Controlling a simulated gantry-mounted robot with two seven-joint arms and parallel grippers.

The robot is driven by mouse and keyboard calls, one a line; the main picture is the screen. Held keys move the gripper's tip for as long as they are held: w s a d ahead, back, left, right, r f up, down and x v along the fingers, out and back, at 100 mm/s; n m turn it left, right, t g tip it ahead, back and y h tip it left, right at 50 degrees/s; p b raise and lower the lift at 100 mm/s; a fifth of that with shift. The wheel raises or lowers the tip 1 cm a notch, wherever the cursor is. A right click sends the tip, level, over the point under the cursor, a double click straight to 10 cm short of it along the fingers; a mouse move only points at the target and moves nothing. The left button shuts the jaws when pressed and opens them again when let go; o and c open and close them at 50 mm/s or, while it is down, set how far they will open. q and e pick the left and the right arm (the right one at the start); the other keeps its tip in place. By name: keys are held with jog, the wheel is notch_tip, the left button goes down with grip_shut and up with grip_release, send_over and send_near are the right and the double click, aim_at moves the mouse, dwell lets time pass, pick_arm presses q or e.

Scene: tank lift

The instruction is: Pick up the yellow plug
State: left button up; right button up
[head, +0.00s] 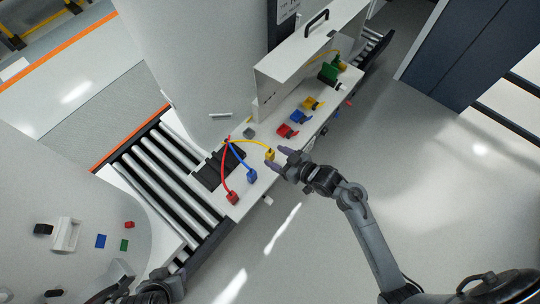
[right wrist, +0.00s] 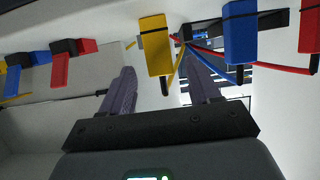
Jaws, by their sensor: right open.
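The yellow plug (head: 270,155) is a small block on a yellow cable, at the edge of the white ledge in the head view. In the right wrist view the yellow plug (right wrist: 155,50) hangs beyond and between my finger tips. My right gripper (head: 278,158) is open beside the plug, with its purple fingers on either side of it in the wrist view; contact cannot be told. My left gripper (head: 150,294) shows only partly at the bottom edge of the head view, and its jaws are unclear.
A blue plug (head: 251,175) and a red plug (head: 232,197) on cables lie left of the yellow one. Yellow, blue and red sockets (head: 287,131) stand further along the ledge. A roller conveyor (head: 165,170) lies left. The floor at right is clear.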

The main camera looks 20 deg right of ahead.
aim_at(272, 155)
jog(key=shift+x, duration=1.9)
jog(key=shift+r, duration=0.1)
jog(key=c, duration=1.1)
jog(key=shift+o, duration=0.2)
